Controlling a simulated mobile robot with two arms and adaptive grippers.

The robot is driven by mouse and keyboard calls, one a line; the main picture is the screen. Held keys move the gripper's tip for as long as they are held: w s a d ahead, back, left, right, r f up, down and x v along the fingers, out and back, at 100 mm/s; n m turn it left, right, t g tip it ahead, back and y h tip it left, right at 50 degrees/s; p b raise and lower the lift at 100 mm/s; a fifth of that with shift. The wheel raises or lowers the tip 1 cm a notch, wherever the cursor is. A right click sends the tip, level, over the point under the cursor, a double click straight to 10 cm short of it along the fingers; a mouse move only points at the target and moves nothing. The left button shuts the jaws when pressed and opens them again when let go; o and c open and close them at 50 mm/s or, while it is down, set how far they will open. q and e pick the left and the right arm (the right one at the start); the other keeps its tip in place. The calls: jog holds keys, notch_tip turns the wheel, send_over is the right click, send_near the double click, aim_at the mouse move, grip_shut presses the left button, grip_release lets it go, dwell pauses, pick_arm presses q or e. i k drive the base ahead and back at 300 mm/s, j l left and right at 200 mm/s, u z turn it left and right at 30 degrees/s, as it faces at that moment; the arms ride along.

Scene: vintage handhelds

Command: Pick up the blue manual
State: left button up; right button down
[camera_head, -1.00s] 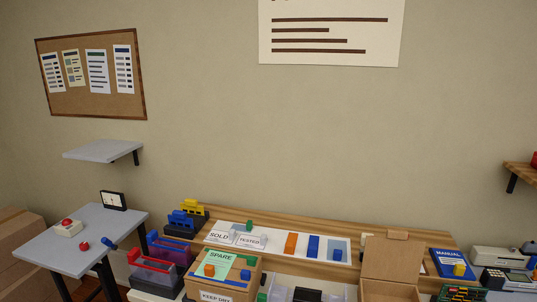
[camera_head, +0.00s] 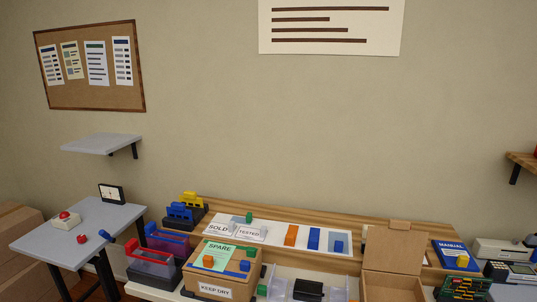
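The blue manual (camera_head: 453,254) lies on the wooden bench at the right, behind a green circuit board and beside an open cardboard box. Its cover shows the word MANUAL in white, and a small yellow block (camera_head: 462,261) sits at its lower right, seemingly on it.
The open cardboard box (camera_head: 393,248) stands left of the manual, its lid raised. A green circuit board (camera_head: 465,287) lies in front. A grey device with a keypad (camera_head: 510,271) is at the right. A white mat (camera_head: 270,238) with coloured blocks lies further left.

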aim_at(452, 256)
jog(key=z, duration=1.3)
